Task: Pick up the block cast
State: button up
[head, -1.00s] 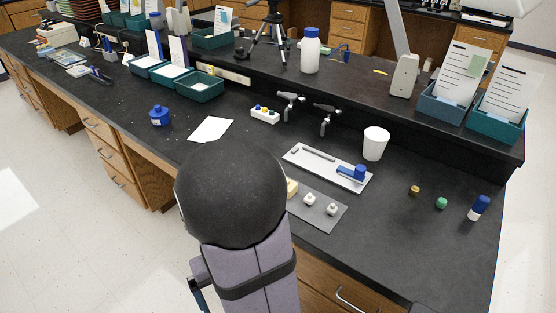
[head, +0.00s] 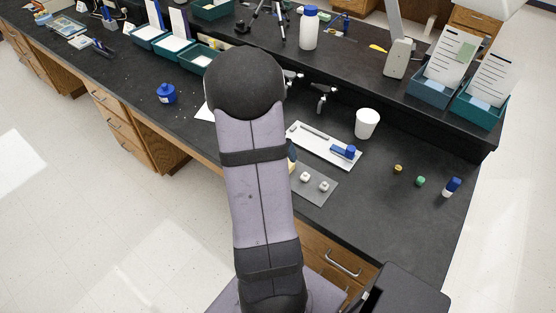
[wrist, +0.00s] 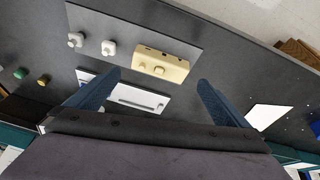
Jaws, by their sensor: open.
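The block cast, a cream-yellow block with small round knobs on top (wrist: 161,65), lies on a grey mat (wrist: 135,20) in the wrist view. My gripper (wrist: 158,82) is open, with its two blue fingers on either side of the block in the picture and nothing between them held. The fingers look apart from the block; their height above it is hard to tell. In the head view my arm hides most of the block and gripper; the grey mat (head: 320,199) shows beside the arm.
Two small white pieces (head: 305,177) (head: 323,187) sit on the mat beside the block. A white tray with a blue item (head: 315,148) lies behind. A white cup (head: 367,124), small coloured caps (head: 420,181) and a blue-capped vial (head: 452,187) stand to the right. The bench's front right is clear.

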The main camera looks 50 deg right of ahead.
jog(key=shift+w+m, duration=0.1)
jog(key=shift+m, duration=1)
jog(key=shift+f, duration=0.1)
jog(key=shift+p+x, duration=0.65)
jog(key=shift+x, duration=2.95)
jog(key=shift+a, duration=0.1)
jog(key=c, duration=1)
